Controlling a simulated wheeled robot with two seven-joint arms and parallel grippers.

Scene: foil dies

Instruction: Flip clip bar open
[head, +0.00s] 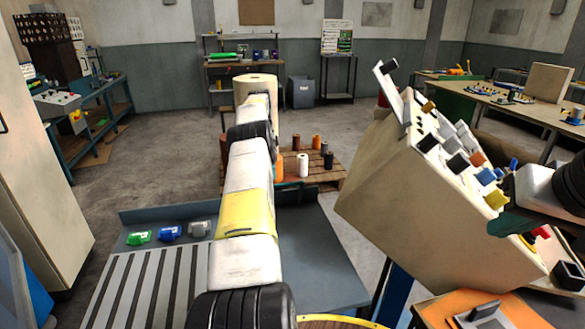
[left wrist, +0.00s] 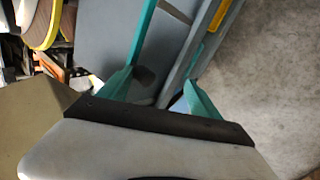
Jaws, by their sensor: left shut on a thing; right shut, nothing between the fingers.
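A pale upright bar with a dark end (head: 387,78) stands at the left edge of a tilted beige box (head: 430,205); I cannot tell for sure whether it is the clip bar. An orange block (head: 508,308) at the lower right bears a dark grey clip-like piece (head: 478,313). My right gripper (head: 505,221) is shut and empty, just in front of the box's crowded top, by a yellow knob.
Several coloured knobs and blocks (head: 478,160) crowd the box's top. A grey bench (head: 310,250) holds green, blue and grey small pieces (head: 170,233) at its left. A pallet (head: 325,175) with several spools stands beyond. Open floor lies to the left.

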